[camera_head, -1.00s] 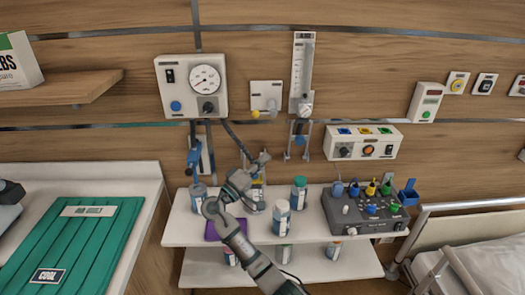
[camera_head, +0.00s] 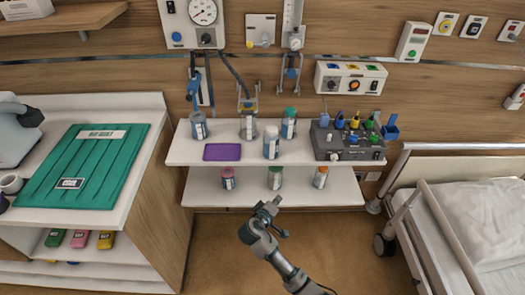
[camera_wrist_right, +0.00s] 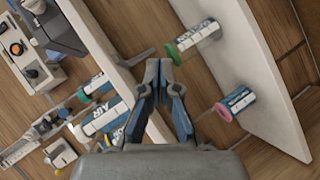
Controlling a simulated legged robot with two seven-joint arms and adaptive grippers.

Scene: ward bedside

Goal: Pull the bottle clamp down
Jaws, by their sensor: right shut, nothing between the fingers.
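My right gripper (camera_head: 271,206) is shut and empty, in front of the lower shelf, well below and apart from the clamp. Its closed fingers (camera_wrist_right: 160,75) also show in the right wrist view. My left gripper is not in view.
The upper shelf (camera_head: 190,150) holds several bottles, a purple pad (camera_head: 222,152) and a grey control box (camera_head: 347,146). The lower shelf (camera_head: 205,190) holds three bottles. A cabinet stands left and a bed (camera_head: 480,215) right. Floor beside my right arm is clear.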

